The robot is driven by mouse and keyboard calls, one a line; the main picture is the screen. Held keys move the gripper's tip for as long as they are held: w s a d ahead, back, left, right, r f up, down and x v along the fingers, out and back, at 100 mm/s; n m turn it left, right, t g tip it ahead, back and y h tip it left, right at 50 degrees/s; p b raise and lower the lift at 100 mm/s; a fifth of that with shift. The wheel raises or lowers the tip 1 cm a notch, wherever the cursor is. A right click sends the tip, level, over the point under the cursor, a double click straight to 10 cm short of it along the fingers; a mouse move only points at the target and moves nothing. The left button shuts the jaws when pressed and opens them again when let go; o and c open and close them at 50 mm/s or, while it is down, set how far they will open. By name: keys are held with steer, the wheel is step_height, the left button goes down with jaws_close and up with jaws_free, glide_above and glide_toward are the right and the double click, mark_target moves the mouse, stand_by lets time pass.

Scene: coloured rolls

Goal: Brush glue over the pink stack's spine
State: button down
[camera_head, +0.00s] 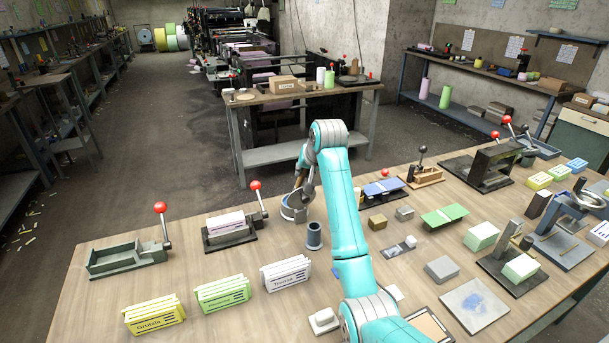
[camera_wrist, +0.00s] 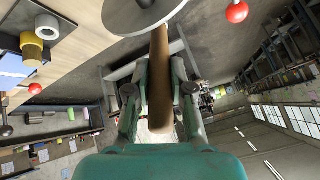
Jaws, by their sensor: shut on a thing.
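A pale stack with a pinkish tint (camera_head: 226,222) sits upright in a dark clamp press (camera_head: 232,236) left of my arm. Its spine is too small to make out. My gripper (camera_head: 302,186) is shut on a brown wooden handle (camera_wrist: 160,80), seen between the fingers in the wrist view. The handle's far end meets a pale round disc (camera_wrist: 140,10). In the head view a round grey pot (camera_head: 292,212) is just below my gripper. Whether bristles are at the handle's end, or inside the pot, is hidden.
A dark grey cup (camera_head: 314,236) stands beside the pot. An empty clamp press (camera_head: 128,258) is at far left. Yellow (camera_head: 153,314), green (camera_head: 222,292) and white (camera_head: 286,272) card holders line the front. Red-knobbed levers stand up near the presses. Several blocks lie at right.

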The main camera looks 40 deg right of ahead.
steer(key=shift+r, duration=2.85)
steer(key=shift+f, duration=3.55)
